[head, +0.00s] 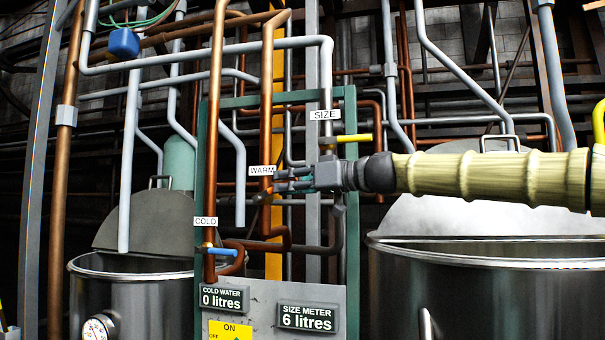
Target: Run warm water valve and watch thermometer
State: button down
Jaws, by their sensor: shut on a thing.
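My gripper (282,183) reaches in from the right, just right of the copper pipe labelled WARM (261,171). Its fingers are shut on the warm water valve, whose orange-brown part (258,197) shows at the fingertips. The fingers hide most of the valve's handle, so its exact angle cannot be told. The thermometer (97,328) is a round white dial on the front of the left steel vat (140,268), at the bottom left. It is partly cut off by the picture's lower edge, and its reading is too small to tell.
A blue cold valve handle (222,252) sits below the COLD label. A yellow handle (344,139) sits above my gripper, by the SIZE label. Panel displays read 0 litres cold water (225,298) and 6 litres size (308,318). A large right vat (480,290) stands below my arm.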

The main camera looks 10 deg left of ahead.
jog(key=shift+a+r+h+p, duration=0.2)
jog(key=shift+r+h+p, duration=0.15)
jog(key=shift+h+p, duration=0.45)
jog(key=c, duration=1.4)
grip_release()
jog(key=shift+c, duration=0.2)
jog(key=shift+d, duration=0.1)
jog(key=v, duration=1.2)
jog(key=shift+w+f, duration=0.15)
jog(key=shift+w, duration=0.05)
